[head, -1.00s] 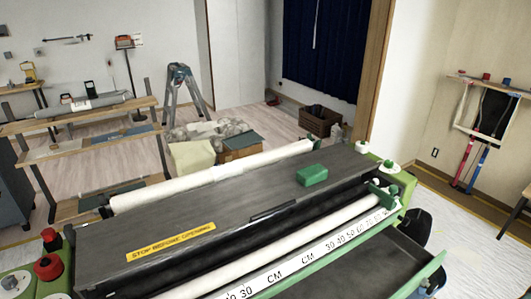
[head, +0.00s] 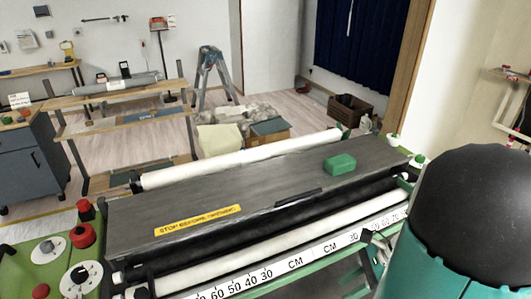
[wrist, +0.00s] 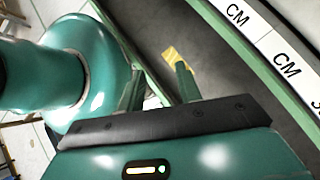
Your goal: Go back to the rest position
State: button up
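My gripper (wrist: 158,82) shows in the wrist view with a gap between its two fingers and nothing seen between them. It is beside the green-edged front of the wallpaper paster, over a dark surface (wrist: 205,55). In the head view my teal and black arm fills the lower right and hides part of the machine's right end. The wallpaper paster (head: 270,196) has a dark top, white rollers and a centimetre scale (head: 297,262). A green block (head: 340,164) lies on its top.
A small yellow patch (wrist: 172,55) shows just beyond the fingertips. Red knobs (head: 82,235) and a dial (head: 82,278) are on the machine's left end. Behind stand a wooden shelf rack (head: 120,120), a stepladder (head: 213,78) and a brown crate (head: 350,110). Floor behind the machine is partly clear.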

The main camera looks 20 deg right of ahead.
jog(key=w+a+r+n+t+h, duration=0.3)
jog(key=a+r+n+h, duration=0.4)
jog(key=a+r+n, duration=0.9)
jog(key=w+a+n, duration=0.1)
jog(key=a+n, duration=0.1)
jog(key=n, duration=0.5)
jog(key=shift+w+a+r+n+h, duration=0.2)
jog(key=shift+a+r+n+h, duration=0.2)
